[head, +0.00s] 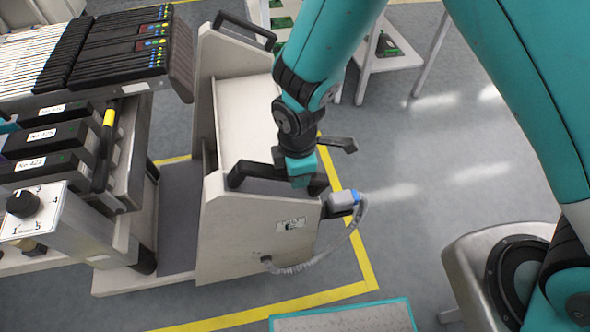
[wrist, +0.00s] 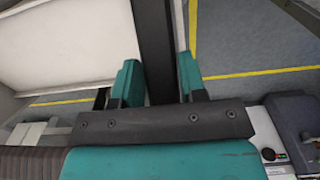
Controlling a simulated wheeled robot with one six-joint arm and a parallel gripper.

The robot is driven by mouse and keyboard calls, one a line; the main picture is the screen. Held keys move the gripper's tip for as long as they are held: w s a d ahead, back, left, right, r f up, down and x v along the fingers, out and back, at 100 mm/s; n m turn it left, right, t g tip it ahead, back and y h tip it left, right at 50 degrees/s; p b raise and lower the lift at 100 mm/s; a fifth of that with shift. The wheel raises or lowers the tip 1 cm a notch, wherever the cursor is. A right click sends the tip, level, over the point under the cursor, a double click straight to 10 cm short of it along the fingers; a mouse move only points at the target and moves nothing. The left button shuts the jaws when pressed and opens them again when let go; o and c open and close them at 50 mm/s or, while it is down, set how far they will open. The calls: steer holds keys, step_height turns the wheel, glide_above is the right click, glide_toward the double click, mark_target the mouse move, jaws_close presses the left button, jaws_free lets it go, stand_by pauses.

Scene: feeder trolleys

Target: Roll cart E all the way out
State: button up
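A pale grey cart (head: 258,238) with high end panels stands beside the feeder rack, inside yellow floor lines. The small label (head: 291,224) on its near panel is too small to read, so I cannot tell the cart's letter. A black handle (head: 250,172) runs along the top of that near panel. My gripper (head: 303,182) reaches down onto the right part of this handle. In the wrist view, the teal fingers of my gripper (wrist: 161,82) lie close against both sides of the dark handle bar (wrist: 154,40). The fingertips are partly hidden in the head view.
The feeder rack (head: 130,165) with several black feeders stands close on the left. A grey plug with a cable (head: 342,200) sits at the cart's right side. A teal-edged platform (head: 345,318) lies at the bottom. Floor is open right of the yellow line (head: 352,235).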

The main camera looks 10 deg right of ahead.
steer(key=o, duration=0.3)
steer(key=shift+d+r, duration=0.1)
steer(key=shift+d, duration=0.1)
step_height(320, 180, up, 18)
steer(key=shift+f, duration=0.25)
